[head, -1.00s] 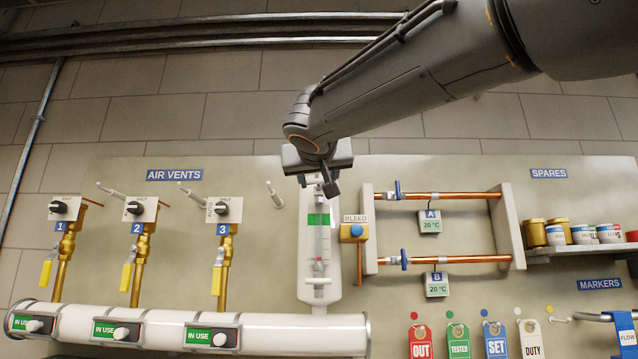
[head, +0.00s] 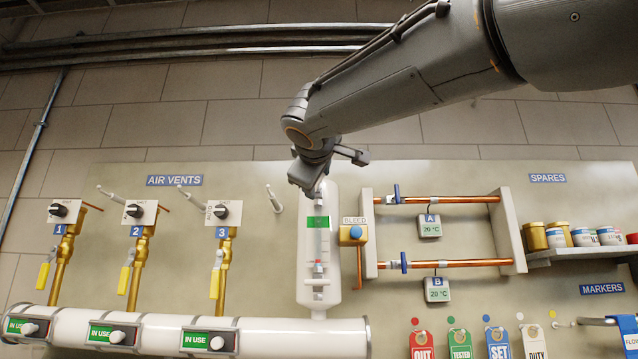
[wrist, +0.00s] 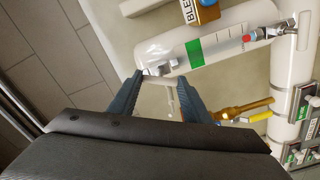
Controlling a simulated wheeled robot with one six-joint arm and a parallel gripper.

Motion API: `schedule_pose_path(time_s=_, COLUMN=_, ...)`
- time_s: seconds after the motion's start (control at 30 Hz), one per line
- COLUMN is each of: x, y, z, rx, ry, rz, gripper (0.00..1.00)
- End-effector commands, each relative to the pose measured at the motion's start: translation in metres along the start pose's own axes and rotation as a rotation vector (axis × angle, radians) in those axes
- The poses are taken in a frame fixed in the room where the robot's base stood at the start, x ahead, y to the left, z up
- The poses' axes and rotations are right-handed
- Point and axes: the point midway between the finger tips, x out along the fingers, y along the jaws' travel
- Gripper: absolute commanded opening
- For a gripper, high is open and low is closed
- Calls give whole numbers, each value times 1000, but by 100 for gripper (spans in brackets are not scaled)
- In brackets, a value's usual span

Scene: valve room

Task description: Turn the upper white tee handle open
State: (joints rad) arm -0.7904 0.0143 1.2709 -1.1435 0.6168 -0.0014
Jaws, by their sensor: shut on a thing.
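The upper white tee handle (wrist: 166,70) is at the top end of the white gauge column (head: 318,255), in the wrist view between my fingertips. My gripper (wrist: 161,80) is shut on it, one dark blue-grey finger on each side. In the head view my gripper (head: 325,168) sits tilted over the column's top and hides most of the handle. The column carries a sight tube with a green band (head: 318,221) and a red mark. A lower tee handle (head: 318,283) is at its bottom end; it also shows in the wrist view (wrist: 286,28).
The BLEED block with a blue button (head: 355,233) stands close to the column's right. Copper pipes with blue handles (head: 404,262) are farther right. White pegs (head: 274,199) and three brass air vents are left. A large white pipe (head: 270,337) runs below.

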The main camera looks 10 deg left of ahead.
Motion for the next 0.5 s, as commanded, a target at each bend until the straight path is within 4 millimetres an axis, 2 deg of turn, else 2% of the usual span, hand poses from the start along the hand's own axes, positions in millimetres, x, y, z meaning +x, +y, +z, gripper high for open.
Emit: schedule_pose_path(time_s=0.5, x=0, y=0, z=0, rx=-402, ry=0, rz=0, gripper=21)
